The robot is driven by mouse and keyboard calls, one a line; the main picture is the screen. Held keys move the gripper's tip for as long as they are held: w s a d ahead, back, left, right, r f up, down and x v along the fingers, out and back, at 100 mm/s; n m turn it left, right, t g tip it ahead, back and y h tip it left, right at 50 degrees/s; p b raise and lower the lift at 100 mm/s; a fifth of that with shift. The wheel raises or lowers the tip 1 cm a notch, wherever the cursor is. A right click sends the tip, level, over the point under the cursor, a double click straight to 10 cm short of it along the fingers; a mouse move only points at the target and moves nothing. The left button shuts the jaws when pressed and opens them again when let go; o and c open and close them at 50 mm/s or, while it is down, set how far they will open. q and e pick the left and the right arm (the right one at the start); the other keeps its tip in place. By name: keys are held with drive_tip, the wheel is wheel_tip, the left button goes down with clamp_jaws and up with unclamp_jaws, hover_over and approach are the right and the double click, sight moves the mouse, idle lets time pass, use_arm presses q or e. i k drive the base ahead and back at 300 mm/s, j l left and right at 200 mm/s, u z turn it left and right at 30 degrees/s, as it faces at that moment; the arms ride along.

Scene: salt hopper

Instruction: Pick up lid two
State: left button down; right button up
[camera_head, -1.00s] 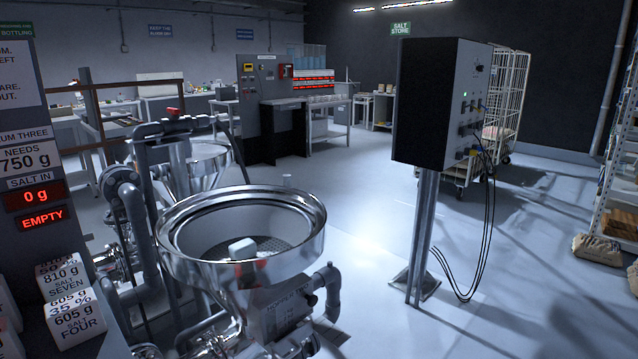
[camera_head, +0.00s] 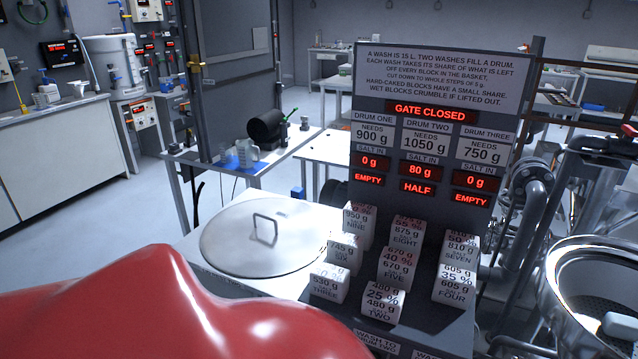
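A large round metal lid (camera_head: 228,242) with a raised bar handle (camera_head: 265,226) lies flat on a white table left of the sign board. I see no marking on it that tells whether it is lid two. Neither of my grippers is in view.
A dark display board (camera_head: 440,75) stands right of the lid, with several white salt blocks (camera_head: 395,265) on the stepped stand before it. A clear jug (camera_head: 247,153) stands on the table behind. Open floor lies between this table and the left counter (camera_head: 60,140).

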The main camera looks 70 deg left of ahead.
sight(265, 224)
drive_tip(key=u, duration=2.45)
drive_tip(key=i+j+z, duration=0.15)
drive_tip(key=j, duration=0.2)
drive_tip(key=i+j+z, duration=0.1)
drive_tip(key=i+j, duration=0.15)
drive_tip(key=i+j+z, duration=0.15)
drive_tip(key=j, duration=0.35)
drive_tip(key=i+j+z, duration=0.15)
drive_tip(key=j, duration=0.25)
